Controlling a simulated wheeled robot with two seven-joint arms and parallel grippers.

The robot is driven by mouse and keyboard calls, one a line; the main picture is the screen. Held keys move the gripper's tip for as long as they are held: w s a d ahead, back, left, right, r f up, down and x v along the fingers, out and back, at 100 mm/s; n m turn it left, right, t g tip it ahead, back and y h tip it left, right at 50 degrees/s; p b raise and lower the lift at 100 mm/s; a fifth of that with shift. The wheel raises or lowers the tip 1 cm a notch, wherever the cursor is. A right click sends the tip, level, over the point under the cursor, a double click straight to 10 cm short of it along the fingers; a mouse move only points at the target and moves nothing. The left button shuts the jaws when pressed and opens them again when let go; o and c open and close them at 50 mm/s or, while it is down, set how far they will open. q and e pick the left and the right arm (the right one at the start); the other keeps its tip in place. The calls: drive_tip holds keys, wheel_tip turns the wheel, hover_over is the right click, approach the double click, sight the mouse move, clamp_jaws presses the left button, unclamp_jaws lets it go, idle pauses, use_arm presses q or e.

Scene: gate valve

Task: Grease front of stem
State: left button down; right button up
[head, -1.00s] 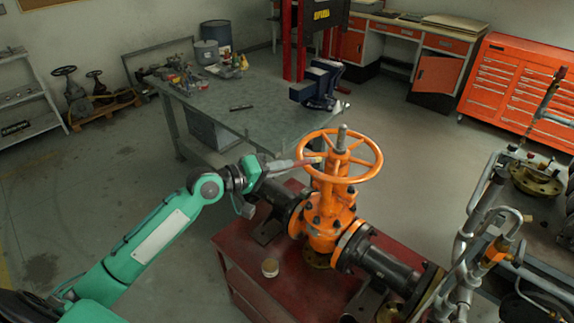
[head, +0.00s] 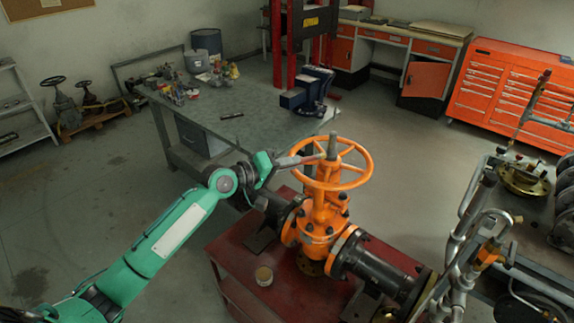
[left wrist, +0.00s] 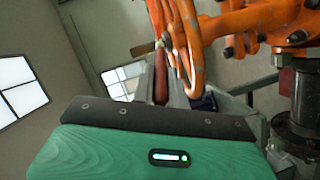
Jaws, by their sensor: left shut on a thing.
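The gate valve (head: 322,215) is orange, with a round handwheel (head: 366,165) on top. Its grey stem (head: 333,146) stands upright through the wheel's hub. My left gripper (head: 284,165) is shut on a slim brush with a reddish handle (head: 300,161), left of the wheel. The brush points right, over the wheel's left rim, its tip close to the stem; I cannot tell whether they touch. In the left wrist view the red handle (left wrist: 160,75) lies between the fingers, beside the orange wheel (left wrist: 245,25). My right gripper is out of view.
A green-topped workbench (head: 250,118) with a blue vise (head: 308,92) is behind. Pipework (head: 470,230) rises at the right. Open floor lies left of the cart.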

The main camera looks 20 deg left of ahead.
use_arm(q)
drive_tip(key=shift+w+d, duration=0.35)
drive_tip(key=shift+w, duration=0.55)
idle(0.3)
drive_tip(key=shift+s+a+r+p, duration=0.1)
drive_tip(key=shift+s+r+p, duration=0.05)
drive_tip(key=shift+r+p, duration=3)
drive_tip(key=shift+r, duration=0.45)
drive_tip(key=shift+f+b, duration=2.6)
drive_tip(key=shift+f, duration=1.1)
drive_tip(key=shift+r, duration=0.1)
